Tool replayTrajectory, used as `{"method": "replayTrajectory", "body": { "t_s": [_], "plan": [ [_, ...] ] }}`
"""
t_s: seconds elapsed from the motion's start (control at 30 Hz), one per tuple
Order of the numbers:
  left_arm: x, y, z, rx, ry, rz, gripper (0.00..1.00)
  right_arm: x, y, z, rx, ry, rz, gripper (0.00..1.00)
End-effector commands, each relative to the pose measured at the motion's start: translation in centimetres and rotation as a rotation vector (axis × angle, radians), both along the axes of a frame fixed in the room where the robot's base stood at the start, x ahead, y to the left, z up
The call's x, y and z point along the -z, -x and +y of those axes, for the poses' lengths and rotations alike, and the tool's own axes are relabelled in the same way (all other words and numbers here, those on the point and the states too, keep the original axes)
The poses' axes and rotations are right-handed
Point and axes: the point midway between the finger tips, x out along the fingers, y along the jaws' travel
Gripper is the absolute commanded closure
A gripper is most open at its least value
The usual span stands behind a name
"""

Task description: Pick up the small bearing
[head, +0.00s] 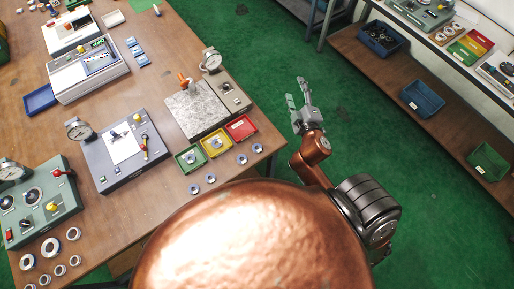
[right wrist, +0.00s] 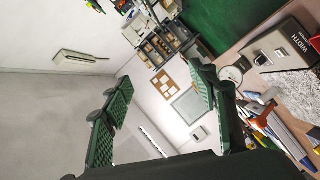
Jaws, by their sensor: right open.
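Several small steel bearing rings lie on the brown table near its right edge, in front of the coloured bins. Two sit close together, a nearer ring (head: 195,188) and another ring (head: 210,178); two more, a ring (head: 241,159) and a ring (head: 257,148), lie further right. I cannot tell which one is the small bearing. My right gripper (head: 296,90) is open and empty, raised over the green floor to the right of the table, apart from all rings. Its green-padded fingers (right wrist: 158,75) stand wide apart in the right wrist view. My left gripper is out of view.
Green (head: 189,158), yellow (head: 215,143) and red (head: 241,128) bins stand behind the rings. A gauge stand with a granite plate (head: 196,108) is behind them. Larger rings (head: 50,247) lie at the front left. A shelf (head: 400,110) stands at the right, past clear floor.

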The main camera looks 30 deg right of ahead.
Motion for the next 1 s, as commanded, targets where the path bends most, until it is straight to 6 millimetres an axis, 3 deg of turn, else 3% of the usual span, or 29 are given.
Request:
{"method": "replayTrajectory", "body": {
  "t_s": [0.03,0.13,0.2,0.3,0.37,0.43,0.53,0.6,0.67,0.7,0.8,0.9,1.0],
  "plan": [
    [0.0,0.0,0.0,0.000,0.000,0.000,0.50,-2.4,-1.2,0.9,-0.053,0.105,-0.052,0.46],
    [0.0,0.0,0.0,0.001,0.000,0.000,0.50,-7.0,-3.1,4.4,-0.188,0.358,-0.158,0.46],
    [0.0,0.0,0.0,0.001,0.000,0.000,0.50,-9.5,-4.2,7.9,-0.303,0.564,-0.228,0.46],
    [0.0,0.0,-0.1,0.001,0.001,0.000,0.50,-11.0,-4.9,14.3,-0.498,0.890,-0.309,0.46],
    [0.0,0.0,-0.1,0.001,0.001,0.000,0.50,-10.2,-4.9,18.1,-0.627,1.085,-0.341,0.46],
    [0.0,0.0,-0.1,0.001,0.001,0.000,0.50,-7.9,-4.5,22.0,-0.786,1.309,-0.359,0.46],
    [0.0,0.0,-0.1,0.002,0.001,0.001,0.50,-2.4,-3.6,25.4,-1.034,1.610,-0.346,0.46],
    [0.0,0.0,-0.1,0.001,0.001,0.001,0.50,2.4,-2.7,26.1,-1.223,1.798,-0.307,0.46],
    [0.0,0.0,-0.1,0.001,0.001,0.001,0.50,6.5,-1.9,25.4,-1.386,1.934,-0.254,0.46],
    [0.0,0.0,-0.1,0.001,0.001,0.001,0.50,9.1,-1.3,24.4,-1.494,2.009,-0.211,0.46],
    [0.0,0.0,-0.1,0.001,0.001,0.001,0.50,14.2,0.2,20.9,-1.743,2.138,-0.090,0.46],
    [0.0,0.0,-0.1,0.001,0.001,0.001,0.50,17.3,1.6,17.4,-1.938,2.194,0.024,0.46],
    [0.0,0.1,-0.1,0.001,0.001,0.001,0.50,18.9,2.6,14.8,-2.063,2.211,0.107,0.46]
  ]
}}
